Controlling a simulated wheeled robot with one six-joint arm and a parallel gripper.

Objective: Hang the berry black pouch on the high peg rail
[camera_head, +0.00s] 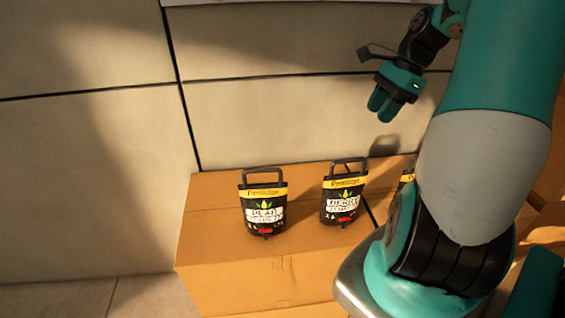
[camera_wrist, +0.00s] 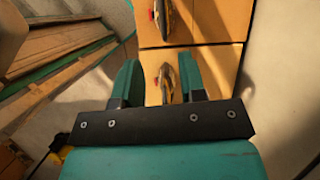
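The berry pouch (camera_head: 343,200) is black with a yellow top band and a dark loop handle. It stands upright on a cardboard box, left of my arm. My gripper (camera_head: 380,108) is above and to the right of it, pointing down, clear of the pouches. In the wrist view my gripper (camera_wrist: 160,72) has its teal fingers apart with nothing held. A pouch (camera_wrist: 167,84) shows edge-on between and below the fingers; its label cannot be read, so I cannot tell which it is. No peg rail can be made out.
A similar pear pouch (camera_head: 264,210) stands to the left on the cardboard boxes (camera_head: 215,250). A third pouch (camera_head: 407,178) is mostly hidden behind my arm. A pale panelled wall (camera_head: 270,115) rises close behind the boxes. Floor is clear at lower left.

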